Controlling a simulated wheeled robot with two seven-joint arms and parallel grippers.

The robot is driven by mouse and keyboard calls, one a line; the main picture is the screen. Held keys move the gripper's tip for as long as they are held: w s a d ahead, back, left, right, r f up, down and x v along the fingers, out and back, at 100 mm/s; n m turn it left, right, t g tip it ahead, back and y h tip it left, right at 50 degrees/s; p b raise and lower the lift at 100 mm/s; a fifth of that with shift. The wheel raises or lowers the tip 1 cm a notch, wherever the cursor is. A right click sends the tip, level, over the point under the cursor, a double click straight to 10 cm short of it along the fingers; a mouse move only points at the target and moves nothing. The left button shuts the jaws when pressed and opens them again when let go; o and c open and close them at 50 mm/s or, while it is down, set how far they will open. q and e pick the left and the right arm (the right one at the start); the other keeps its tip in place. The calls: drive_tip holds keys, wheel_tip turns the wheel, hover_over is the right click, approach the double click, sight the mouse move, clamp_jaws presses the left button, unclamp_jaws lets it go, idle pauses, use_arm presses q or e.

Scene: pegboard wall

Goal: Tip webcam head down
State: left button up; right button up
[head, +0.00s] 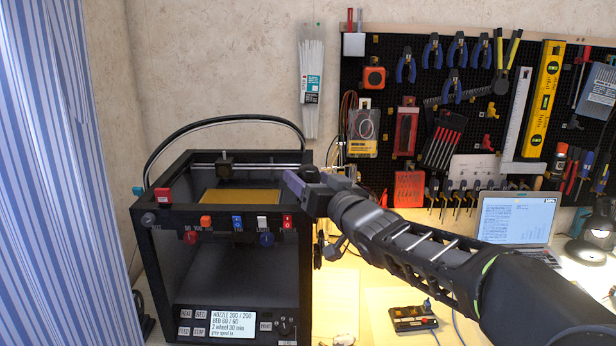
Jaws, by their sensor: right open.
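I cannot clearly make out the webcam. A dark shape (317,205) at the printer's top right front corner, partly covered by my right gripper, may be its head, but I cannot tell. My right gripper (301,186) reaches in from the right to this corner, its fingers pointing left. It is open, and no object shows held in it; whether it touches the dark shape is unclear. The black box-frame 3D printer (156,262) stands at the centre left. My left gripper is out of view.
Coloured switches and knobs (237,223) line the printer's top front bar, and a cable arches above it. A tool-filled pegboard (480,110) hangs behind my right arm. A laptop (515,217) stands at the right. A blue striped curtain (60,180) closes off the left.

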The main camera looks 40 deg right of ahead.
drive_tip(key=shift+w+d, duration=0.1)
drive_tip(key=shift+w, duration=0.45)
drive_tip(key=c, duration=1.4)
